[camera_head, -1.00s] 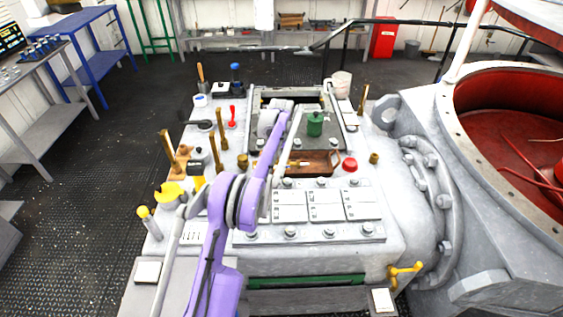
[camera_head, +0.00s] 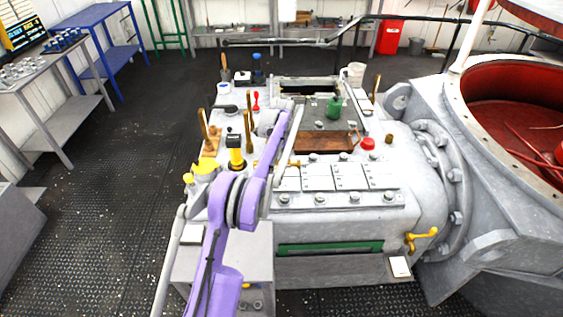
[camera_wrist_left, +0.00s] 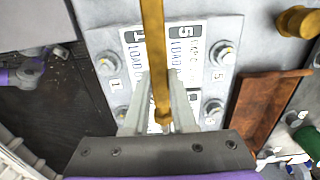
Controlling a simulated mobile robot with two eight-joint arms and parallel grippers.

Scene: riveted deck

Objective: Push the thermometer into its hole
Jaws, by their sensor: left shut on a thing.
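My left gripper (camera_wrist_left: 162,108) is shut on a long, straight brass thermometer (camera_wrist_left: 153,50). In the left wrist view the thermometer runs from the top edge down between the two fingers. Behind it are white label plates reading "LOAD", with bolts on both sides. In the head view my purple left arm reaches over the left part of the grey machine (camera_head: 340,225), and the fingertips are hard to make out. I cannot make out the thermometer's hole; the arm, gripper and rod cover part of the machine top. My right gripper is not in view.
A brown wooden tray (camera_head: 322,143), a green valve-like part (camera_head: 334,106) and a red knob (camera_head: 368,143) are on the machine top. Upright brass handles (camera_head: 204,125) and a yellow-black piece (camera_head: 236,150) stand at its left. A red-lined round vessel (camera_head: 515,105) is at the right.

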